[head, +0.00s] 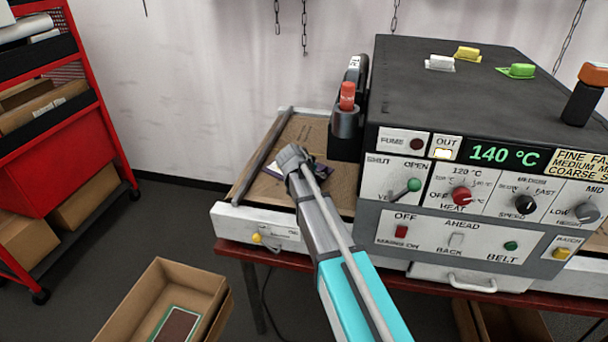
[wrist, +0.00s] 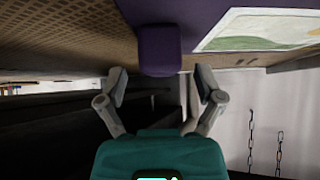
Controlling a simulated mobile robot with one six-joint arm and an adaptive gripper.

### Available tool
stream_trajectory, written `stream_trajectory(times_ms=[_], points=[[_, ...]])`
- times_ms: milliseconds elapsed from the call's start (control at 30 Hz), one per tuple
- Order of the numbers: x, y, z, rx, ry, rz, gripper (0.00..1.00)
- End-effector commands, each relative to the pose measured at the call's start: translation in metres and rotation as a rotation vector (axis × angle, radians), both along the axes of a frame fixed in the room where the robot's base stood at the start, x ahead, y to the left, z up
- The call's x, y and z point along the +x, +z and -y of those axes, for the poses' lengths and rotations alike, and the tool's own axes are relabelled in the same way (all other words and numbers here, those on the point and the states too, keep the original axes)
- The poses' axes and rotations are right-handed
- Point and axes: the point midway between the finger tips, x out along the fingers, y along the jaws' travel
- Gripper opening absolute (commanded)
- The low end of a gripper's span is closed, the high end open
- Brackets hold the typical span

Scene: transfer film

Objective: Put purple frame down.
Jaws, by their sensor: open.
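The purple frame (head: 321,170) lies on the brown mesh belt (head: 302,132) at the machine's left end, mostly hidden behind my gripper (head: 292,160) in the head view. In the wrist view the purple frame (wrist: 190,14) rests at the top against the mesh, with a pale picture panel and a blocky purple tab. My gripper (wrist: 162,85) is open. Its fingers stand apart on either side of the tab's end, with visible gaps and nothing held between them.
The dark machine (head: 460,85) stands right of the belt, with a red-topped part (head: 347,97) beside it. White, yellow and green tabbed pieces lie on its top. A cardboard box (head: 165,305) sits at lower left, and a red rack (head: 75,130) stands at left.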

Motion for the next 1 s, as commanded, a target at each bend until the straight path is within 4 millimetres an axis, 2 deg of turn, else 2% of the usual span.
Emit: stream_trajectory(times_ms=[100, 300, 967, 1000], points=[[0.010, -0.013, 0.006, 0.000, -0.001, 0.000, 0.86], [0.017, -0.022, 0.012, 0.001, -0.001, 0.000, 0.86], [0.018, -0.022, 0.014, 0.001, -0.001, 0.000, 0.86], [0.018, -0.022, 0.014, 0.001, -0.001, 0.000, 0.80]])
